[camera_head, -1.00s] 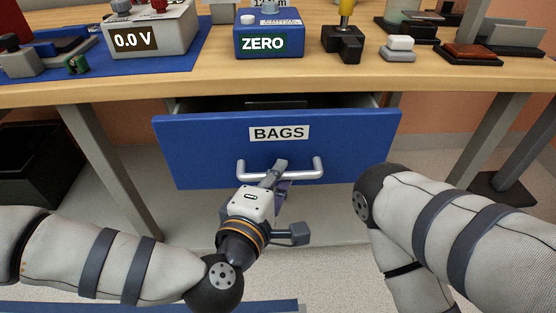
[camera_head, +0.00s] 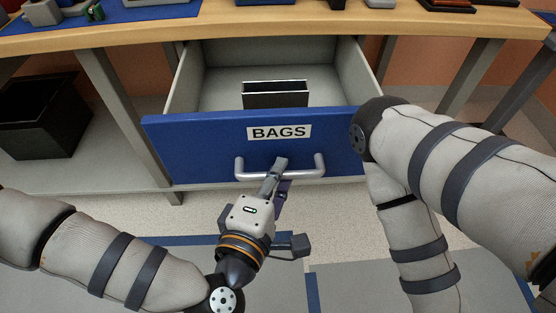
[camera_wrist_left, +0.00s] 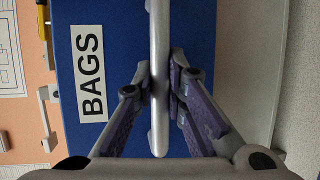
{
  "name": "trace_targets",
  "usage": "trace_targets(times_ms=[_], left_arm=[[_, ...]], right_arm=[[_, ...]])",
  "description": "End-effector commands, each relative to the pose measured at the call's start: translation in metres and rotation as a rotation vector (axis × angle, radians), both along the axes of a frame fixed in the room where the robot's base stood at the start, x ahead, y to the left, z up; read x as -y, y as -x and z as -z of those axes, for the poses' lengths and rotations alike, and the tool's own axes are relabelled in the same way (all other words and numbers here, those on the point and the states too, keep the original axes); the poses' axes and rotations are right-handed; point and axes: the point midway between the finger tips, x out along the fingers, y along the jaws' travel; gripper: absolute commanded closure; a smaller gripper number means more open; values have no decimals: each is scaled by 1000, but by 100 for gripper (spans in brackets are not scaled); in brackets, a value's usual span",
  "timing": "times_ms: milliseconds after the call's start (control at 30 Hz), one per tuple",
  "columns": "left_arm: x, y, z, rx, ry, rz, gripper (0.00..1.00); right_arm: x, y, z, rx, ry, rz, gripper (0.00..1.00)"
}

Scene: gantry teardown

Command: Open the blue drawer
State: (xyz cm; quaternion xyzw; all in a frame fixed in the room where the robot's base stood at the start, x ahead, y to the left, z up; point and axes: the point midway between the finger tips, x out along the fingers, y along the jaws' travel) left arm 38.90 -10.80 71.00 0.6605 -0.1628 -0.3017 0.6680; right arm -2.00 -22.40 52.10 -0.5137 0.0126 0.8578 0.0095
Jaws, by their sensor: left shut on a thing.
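The blue drawer (camera_head: 205,140) with a "BAGS" label is pulled well out from under the workbench, and its grey interior shows. Its silver bar handle (camera_head: 307,172) is on the front, below the label. My left gripper (camera_head: 278,172) is shut on the handle near its middle. In the left wrist view the fingers (camera_wrist_left: 160,85) close on both sides of the handle bar (camera_wrist_left: 159,40), in front of the blue face. My right arm comes in at the right, and its gripper is out of view.
A dark upright holder (camera_head: 276,96) stands inside the drawer. A black bin (camera_head: 40,118) is at the left on a low shelf. The workbench top (camera_head: 210,22) runs above, with devices along it. Floor shows in front of the drawer.

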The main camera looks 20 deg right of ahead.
Motion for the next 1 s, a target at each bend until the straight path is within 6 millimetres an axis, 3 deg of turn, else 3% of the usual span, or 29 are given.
trace_targets(times_ms=[733,767,833,1000], left_arm=[[-2,9,-1,0,3,0,100],[-2,9,-1,0,3,-1,81],[-2,9,-1,1,2,1,67],[-2,9,0,1,2,0,67]], right_arm=[[0,-2,-4,8,0,0,60],[0,-2,-4,8,0,0,60],[0,-2,-4,8,0,0,60],[0,-2,-4,7,0,0,60]])
